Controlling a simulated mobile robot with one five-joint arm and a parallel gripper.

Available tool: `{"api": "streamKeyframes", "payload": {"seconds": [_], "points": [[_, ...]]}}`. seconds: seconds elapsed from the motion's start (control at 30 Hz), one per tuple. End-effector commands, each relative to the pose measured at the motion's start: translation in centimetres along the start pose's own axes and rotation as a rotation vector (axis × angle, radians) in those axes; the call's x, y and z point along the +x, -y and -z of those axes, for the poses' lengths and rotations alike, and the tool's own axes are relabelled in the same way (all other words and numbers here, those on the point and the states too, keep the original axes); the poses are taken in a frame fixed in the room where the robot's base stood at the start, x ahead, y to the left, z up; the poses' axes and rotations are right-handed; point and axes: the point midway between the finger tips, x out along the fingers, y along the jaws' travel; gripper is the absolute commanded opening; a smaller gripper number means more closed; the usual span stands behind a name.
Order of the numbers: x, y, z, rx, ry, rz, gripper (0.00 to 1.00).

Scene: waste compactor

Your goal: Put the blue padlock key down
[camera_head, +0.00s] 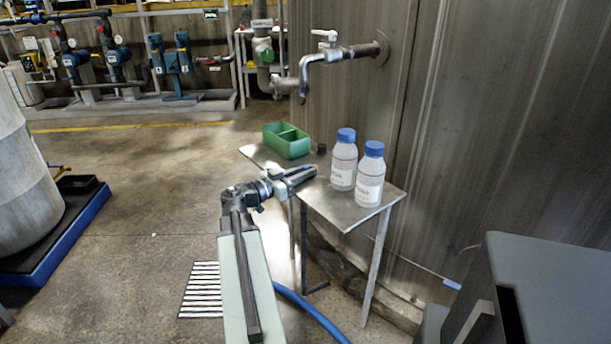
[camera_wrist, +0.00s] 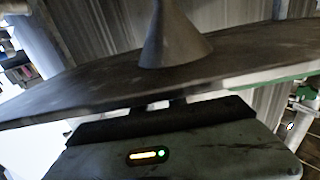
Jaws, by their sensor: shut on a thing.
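My gripper (camera_head: 304,173) is over the near left part of a small metal side table (camera_head: 338,206), left of two bottles. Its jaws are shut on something. I cannot make out the blue padlock key between the fingers in either view; it is too small or hidden. I cannot tell whether the fingers touch the tabletop. In the wrist view a dark housing with small lights fills the bottom, and a grey flat shape with a cone on it blocks the fingertips.
Two clear bottles with blue caps (camera_head: 343,160) (camera_head: 370,175) stand right of my gripper. A green divided tray (camera_head: 287,140) and a small dark block (camera_head: 321,149) are at the table's far end. A pipe with a tap (camera_head: 325,58) juts out above. A metal wall rises behind.

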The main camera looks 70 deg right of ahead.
Motion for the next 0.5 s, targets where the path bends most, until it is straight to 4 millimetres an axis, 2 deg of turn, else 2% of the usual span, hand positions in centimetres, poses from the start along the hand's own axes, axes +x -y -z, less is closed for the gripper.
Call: {"api": "streamKeyframes", "payload": {"seconds": [0.17, 0.2, 0.27, 0.5], "points": [[0.16, -0.10, -0.39, 0.000, 0.000, -0.003, 0.00], [0.18, -0.11, -0.25, 0.000, 0.000, -0.003, 0.26], [0.21, -0.13, -0.21, 0.000, 0.000, -0.003, 0.39], [0.26, -0.17, -0.21, 0.000, 0.000, -0.004, 0.39]]}}
